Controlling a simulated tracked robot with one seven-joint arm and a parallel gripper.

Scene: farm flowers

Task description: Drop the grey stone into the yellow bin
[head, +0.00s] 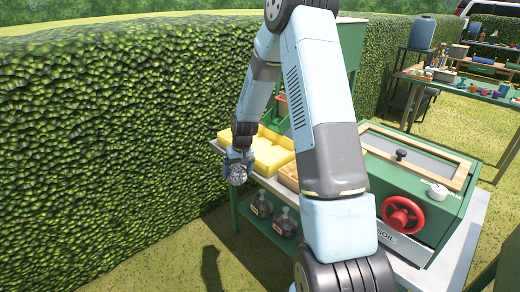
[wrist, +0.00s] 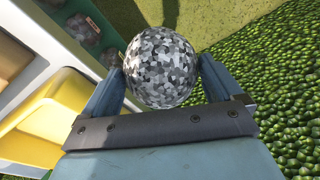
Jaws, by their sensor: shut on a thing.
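My gripper (head: 236,168) is shut on the grey stone (wrist: 161,67), a round, mottled grey and black ball held between the two fingers. In the head view the grey stone (head: 237,174) hangs below the gripper, off the left end of the table. The yellow bin (head: 267,152) stands on the table, just right of the gripper. Its wall also shows in the wrist view (wrist: 62,105), at the left, apart from the stone. My arm hides part of the table behind it.
A green hedge (head: 100,110) runs close along the left. A green soil box (head: 440,200) with a red handwheel (head: 402,216) stands at the table's right. Dark jugs (head: 284,222) sit on the lower shelf. A cluttered table (head: 470,85) is at the back right.

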